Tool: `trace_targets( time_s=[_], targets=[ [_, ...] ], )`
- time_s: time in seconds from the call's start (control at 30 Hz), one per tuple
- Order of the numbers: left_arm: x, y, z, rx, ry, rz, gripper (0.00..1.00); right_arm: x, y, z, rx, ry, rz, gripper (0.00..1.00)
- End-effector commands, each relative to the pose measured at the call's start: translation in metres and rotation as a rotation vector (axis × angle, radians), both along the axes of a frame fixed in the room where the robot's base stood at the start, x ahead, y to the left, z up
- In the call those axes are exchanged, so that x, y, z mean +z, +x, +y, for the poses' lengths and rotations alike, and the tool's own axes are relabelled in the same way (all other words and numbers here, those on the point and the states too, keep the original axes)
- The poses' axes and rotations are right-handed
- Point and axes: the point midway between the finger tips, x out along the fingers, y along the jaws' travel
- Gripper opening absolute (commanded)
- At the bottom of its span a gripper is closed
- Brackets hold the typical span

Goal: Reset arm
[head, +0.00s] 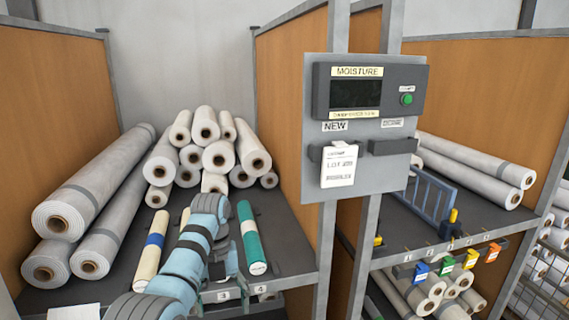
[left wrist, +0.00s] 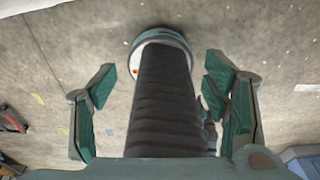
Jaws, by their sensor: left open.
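My left arm (head: 182,265) is blue with dark bands. It rises from the bottom of the head view, bends in front of the left shelf, and its far part folds back down toward the shelf's front edge. Its fingertips cannot be made out there. In the left wrist view my left gripper (left wrist: 162,85) has its two green fingers spread wide, with nothing held. A dark ribbed column, apparently mine, shows behind and between the fingers, over a grey floor. My right gripper is in neither view.
The left shelf (head: 290,245) holds stacked white rolls (head: 205,130), a green-wrapped roll (head: 250,236) and a blue-banded roll (head: 152,250) close beside my arm. A moisture panel (head: 365,125) on a post stands to the right. Another shelf (head: 400,225) with rolls and coloured tags lies beyond.

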Motion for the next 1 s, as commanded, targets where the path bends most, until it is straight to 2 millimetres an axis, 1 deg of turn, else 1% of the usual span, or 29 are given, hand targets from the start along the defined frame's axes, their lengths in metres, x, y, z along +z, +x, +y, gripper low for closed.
trace_targets(
  time_s=[0.2,0.37,0.47,0.57,0.67,0.77,0.83,0.87,0.9,0.93,0.97,1.0],
  targets=[
    [-0.027,0.0,0.004,0.099,0.008,-0.002,0.69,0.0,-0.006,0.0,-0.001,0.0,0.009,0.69],
    [-0.054,-0.002,0.006,0.195,0.017,-0.005,0.69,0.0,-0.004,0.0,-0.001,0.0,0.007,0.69],
    [-0.075,-0.004,0.008,0.275,0.023,-0.006,0.69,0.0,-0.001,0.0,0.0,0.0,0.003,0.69],
    [-0.106,-0.008,0.011,0.384,0.034,-0.008,0.69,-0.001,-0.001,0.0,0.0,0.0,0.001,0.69],
    [-0.141,-0.016,0.014,0.515,0.046,-0.012,0.69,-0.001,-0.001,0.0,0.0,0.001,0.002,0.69],
    [-0.182,-0.028,0.02,0.674,0.062,-0.014,0.69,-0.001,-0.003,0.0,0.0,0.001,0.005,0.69],
    [-0.219,-0.042,0.025,0.815,0.077,-0.016,0.69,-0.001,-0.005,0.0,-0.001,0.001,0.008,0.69],
    [-0.237,-0.05,0.028,0.885,0.085,-0.017,0.69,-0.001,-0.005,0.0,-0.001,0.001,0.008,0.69],
    [-0.262,-0.064,0.033,0.988,0.096,-0.02,0.69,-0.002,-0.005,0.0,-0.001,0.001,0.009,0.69],
    [-0.281,-0.075,0.037,1.072,0.104,-0.023,0.69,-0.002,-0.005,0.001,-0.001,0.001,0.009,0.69],
    [-0.301,-0.087,0.041,1.156,0.113,-0.025,0.69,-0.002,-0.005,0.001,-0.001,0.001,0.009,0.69],
    [-0.325,-0.105,0.046,1.27,0.124,-0.03,0.69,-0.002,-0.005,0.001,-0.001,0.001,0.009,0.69]
  ],
)
